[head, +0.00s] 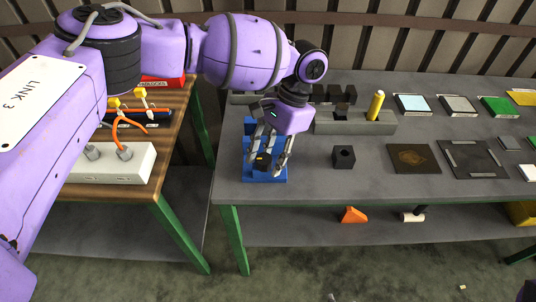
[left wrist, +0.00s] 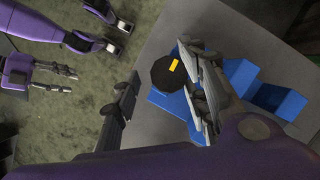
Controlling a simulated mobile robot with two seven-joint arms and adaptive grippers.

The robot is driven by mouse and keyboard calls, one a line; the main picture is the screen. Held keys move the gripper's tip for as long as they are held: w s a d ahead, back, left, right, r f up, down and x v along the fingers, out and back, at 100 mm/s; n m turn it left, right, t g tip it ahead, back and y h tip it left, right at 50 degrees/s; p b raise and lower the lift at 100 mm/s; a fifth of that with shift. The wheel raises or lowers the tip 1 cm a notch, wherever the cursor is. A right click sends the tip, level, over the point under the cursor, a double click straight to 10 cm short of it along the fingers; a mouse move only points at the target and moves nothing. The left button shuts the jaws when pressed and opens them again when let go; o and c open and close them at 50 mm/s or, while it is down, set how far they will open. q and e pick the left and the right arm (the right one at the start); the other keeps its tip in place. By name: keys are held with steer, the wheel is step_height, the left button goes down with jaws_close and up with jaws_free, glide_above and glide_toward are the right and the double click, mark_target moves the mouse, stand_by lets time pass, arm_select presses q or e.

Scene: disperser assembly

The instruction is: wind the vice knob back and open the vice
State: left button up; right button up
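The blue vice (head: 265,174) stands near the front left edge of the grey table. It also shows in the left wrist view (left wrist: 180,104), partly hidden by my fingers. Its round black knob (left wrist: 167,73) bears a yellow mark. My left gripper (head: 272,150) points down over the vice, with its fingers open. In the left wrist view, one finger is left of the knob with a gap. The other fingers are close to its right side; I cannot tell whether they touch. My right gripper (left wrist: 68,79) is away from the table, above the floor, with its fingers apart and empty.
A grey block with a yellow cylinder (head: 376,106) stands behind and right of the vice. A small black block (head: 344,157) lies to its right, with flat plates (head: 415,158) beyond. A wooden table with a white box (head: 110,163) is at the left.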

arm_select(q)
steer(key=shift+w+a, duration=0.1)
steer(key=shift+a, duration=0.05)
steer(key=shift+r, duration=0.1)
steer(key=v, duration=1.1)
steer(key=shift+r, duration=0.35)
steer(key=shift+w, duration=0.1)
